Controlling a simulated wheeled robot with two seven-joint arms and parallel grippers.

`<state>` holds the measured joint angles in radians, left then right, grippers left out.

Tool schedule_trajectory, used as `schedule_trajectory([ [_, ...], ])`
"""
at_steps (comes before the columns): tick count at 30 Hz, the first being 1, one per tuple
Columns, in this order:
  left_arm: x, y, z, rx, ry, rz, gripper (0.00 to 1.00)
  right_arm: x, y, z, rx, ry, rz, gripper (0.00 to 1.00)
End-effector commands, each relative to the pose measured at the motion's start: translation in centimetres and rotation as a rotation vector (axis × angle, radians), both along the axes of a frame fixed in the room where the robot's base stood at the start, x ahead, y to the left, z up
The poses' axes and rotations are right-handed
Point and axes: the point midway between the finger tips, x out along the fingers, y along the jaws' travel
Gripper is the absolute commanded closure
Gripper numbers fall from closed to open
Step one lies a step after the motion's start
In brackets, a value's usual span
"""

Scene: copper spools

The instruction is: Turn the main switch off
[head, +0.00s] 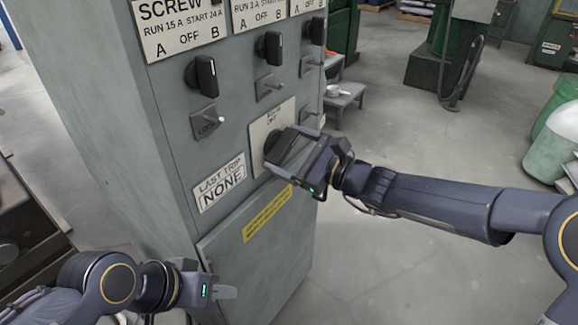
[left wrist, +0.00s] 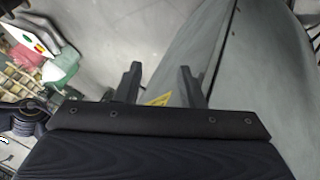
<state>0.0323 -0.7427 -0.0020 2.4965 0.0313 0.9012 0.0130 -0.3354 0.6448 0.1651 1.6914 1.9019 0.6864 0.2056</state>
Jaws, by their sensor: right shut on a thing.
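The main switch is a dark rotary knob (head: 272,138) on a pale square plate (head: 259,127) on the front of the grey cabinet. My right gripper (head: 290,150) is at the plate and shut on the knob. It hides most of the knob, so I cannot tell which way it points; the lettering on the plate is too small to read. My left gripper (head: 222,291) is low at the left, in front of the cabinet's lower panel. In the left wrist view its two fingers (left wrist: 160,82) stand apart with nothing between them.
Above the switch, the grey cabinet (head: 95,110) carries black selector knobs (head: 205,76) (head: 270,48) and small toggles (head: 206,116). A "LAST TRIP NONE" label (head: 219,183) and a yellow strip (head: 267,213) are nearby. A grey step stool (head: 345,98) stands behind.

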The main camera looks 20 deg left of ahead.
Motion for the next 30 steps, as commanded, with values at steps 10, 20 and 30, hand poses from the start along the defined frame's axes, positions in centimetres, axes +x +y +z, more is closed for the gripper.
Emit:
schedule_trajectory([
  [10, 0.0, 0.0, -7.0, 0.0, 0.0, 0.0, 0.65, 0.0, -0.1, -0.8, -0.111, -0.313, -0.002, 0.39],
  [20, 0.0, 0.0, -11.7, 0.0, 0.0, 0.0, 0.65, 0.0, 0.0, -0.7, -0.22, -0.608, -0.003, 0.39],
  [30, 0.0, 0.0, -15.3, 0.0, 0.0, 0.0, 0.65, 0.0, 0.0, -0.5, -0.319, -0.879, -0.001, 0.39],
])
